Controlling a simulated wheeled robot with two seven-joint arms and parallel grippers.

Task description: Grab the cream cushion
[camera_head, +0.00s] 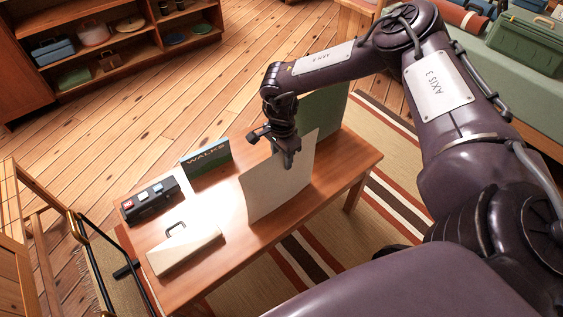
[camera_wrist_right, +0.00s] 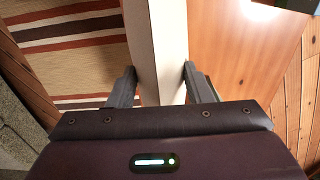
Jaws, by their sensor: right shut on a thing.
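The cream cushion (camera_head: 277,187) is a flat, pale, upright panel at the middle of the wooden table (camera_head: 345,180). My right gripper (camera_head: 287,155) comes down on its top edge and is shut on it. In the right wrist view, the cream cushion (camera_wrist_right: 157,40) runs edge-on between the two fingers of the right gripper (camera_wrist_right: 160,70). I cannot tell whether its lower edge touches the tabletop. My left gripper is out of view.
A green upright panel (camera_head: 327,108) stands close behind the cushion. A "WALKS" box (camera_head: 206,163), a black switch box (camera_head: 150,198) and a cream wedge-shaped case with a handle (camera_head: 184,249) occupy the table's left part. A green bench (camera_head: 500,70) stands at right.

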